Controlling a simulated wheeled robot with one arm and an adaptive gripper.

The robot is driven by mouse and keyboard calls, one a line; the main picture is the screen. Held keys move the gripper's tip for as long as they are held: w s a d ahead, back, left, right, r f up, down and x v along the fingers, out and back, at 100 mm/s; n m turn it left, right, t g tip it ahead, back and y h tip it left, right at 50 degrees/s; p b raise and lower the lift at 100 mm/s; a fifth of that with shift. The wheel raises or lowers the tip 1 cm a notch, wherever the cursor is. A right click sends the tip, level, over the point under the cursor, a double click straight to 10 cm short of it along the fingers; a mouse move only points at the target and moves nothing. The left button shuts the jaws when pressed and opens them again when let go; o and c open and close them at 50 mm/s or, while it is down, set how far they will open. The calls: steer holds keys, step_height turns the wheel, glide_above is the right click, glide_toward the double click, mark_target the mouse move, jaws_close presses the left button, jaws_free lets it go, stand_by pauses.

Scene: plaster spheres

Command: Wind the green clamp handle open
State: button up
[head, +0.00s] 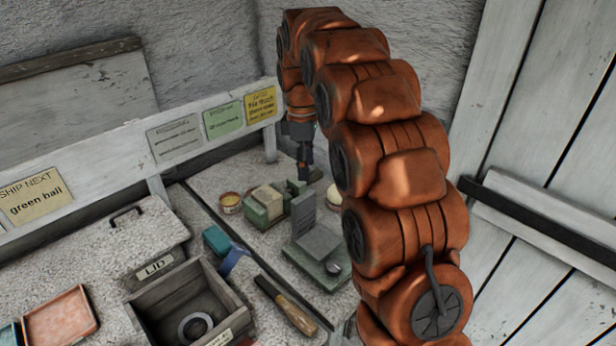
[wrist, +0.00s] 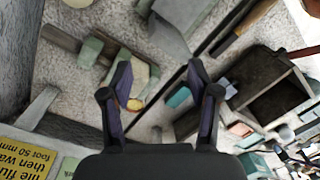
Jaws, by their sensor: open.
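A pale green clamp-like fixture (head: 257,216) stands on the bench with a cream block (head: 268,196) between its green parts. In the wrist view the fixture (wrist: 108,77) lies left of and partly behind my left finger. A small green block (wrist: 91,51) with a grey-brown bar (wrist: 62,37) extends from its far side; this looks like the handle end, but I cannot be sure. My gripper (head: 304,168) points down above that end in the head view. In the wrist view its fingers (wrist: 160,72) are spread and empty.
A grey-green stand (head: 318,240) with an upright plate is just right of the fixture. A small tin (head: 230,203) sits to its left. A teal block (head: 215,240), wooden-handled tool (head: 288,306) and open box (head: 205,283) lie nearer. A low wall (head: 100,178) carries signs behind.

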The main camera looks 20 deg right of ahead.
steer(key=w+d+f+n, duration=0.2)
steer(key=w+n, duration=0.1)
steer(key=w, duration=0.3)
steer(key=w+d+f+n, duration=0.2)
steer(key=w, duration=0.3)
steer(key=n+p, duration=0.2)
steer(key=n, duration=0.3)
glide_above(311, 179)
steer(key=w, duration=0.1)
steer(key=shift+t, duration=0.4)
steer(key=f, duration=0.7)
steer(key=shift+w+a+f, duration=0.1)
steer(key=shift+a+f, duration=0.1)
steer(key=shift+a, duration=0.2)
steer(key=shift+f+n+b, duration=0.3)
steer(key=shift+f+b, duration=1)
steer(key=shift+f, duration=0.35)
steer(key=shift+f+p, duration=0.9)
steer(key=shift+f, duration=1.5)
jaws_close()
